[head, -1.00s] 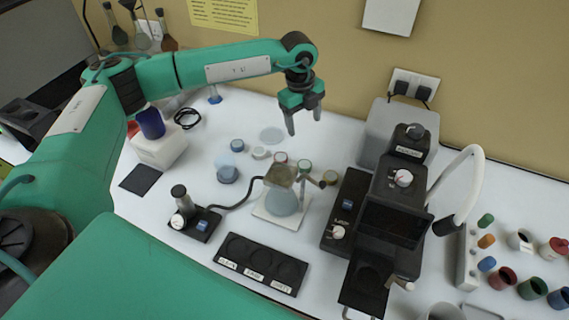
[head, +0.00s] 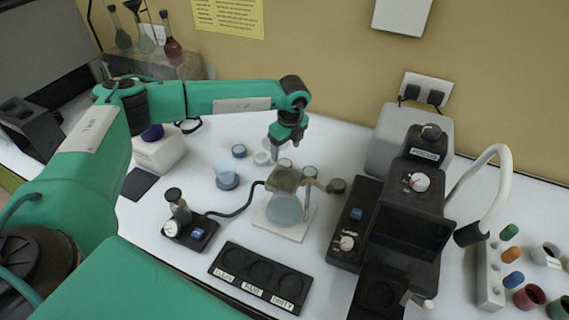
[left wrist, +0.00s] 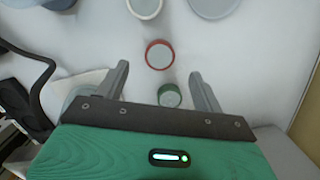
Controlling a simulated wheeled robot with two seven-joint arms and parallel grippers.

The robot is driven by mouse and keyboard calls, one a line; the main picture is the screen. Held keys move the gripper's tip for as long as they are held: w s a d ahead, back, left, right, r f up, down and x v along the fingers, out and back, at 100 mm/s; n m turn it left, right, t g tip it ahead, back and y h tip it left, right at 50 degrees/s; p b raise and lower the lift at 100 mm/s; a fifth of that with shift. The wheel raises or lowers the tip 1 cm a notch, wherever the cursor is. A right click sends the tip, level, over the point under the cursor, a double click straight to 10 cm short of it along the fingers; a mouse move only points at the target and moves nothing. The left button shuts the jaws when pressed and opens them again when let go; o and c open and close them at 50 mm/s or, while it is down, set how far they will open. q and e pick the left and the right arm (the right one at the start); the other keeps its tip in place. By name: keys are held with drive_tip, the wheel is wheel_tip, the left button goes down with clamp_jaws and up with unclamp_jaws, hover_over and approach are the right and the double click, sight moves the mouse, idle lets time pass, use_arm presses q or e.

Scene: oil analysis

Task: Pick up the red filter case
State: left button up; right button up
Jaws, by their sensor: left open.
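The red filter case (left wrist: 159,54) is a small round case with a red rim and a pale grey top. In the left wrist view it lies on the table between and just beyond the fingertips. My left gripper (left wrist: 159,71) is open and empty, its two fingers apart on either side. In the head view my left gripper (head: 277,152) points down over the row of small cases and partly hides the red one. A green-rimmed case (left wrist: 169,95) sits close to the red one and shows between the fingers. My right gripper is not in view.
A white case (left wrist: 145,6) and a blue case (head: 238,151) lie left of the gripper. A flask on a stand (head: 285,207) is close in front. A black microscope-like instrument (head: 405,215) stands to the right. A black three-slot tray (head: 230,287) lies nearer.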

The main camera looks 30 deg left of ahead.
sight(284, 163)
use_arm(q)
drive_tip(key=shift+f, duration=0.35)
drive_tip(key=shift+f+p, duration=0.5)
drive_tip(key=shift+f, duration=0.05)
drive_tip(key=f, duration=0.1)
drive_tip(key=f+p, duration=0.1)
drive_tip(key=f, duration=0.1)
drive_tip(key=shift+w+a+f, duration=0.1)
drive_tip(key=shift+a+f, duration=0.1)
drive_tip(key=shift+f, duration=0.45)
drive_tip(key=shift+c, duration=0.4)
drive_tip(key=c, duration=1)
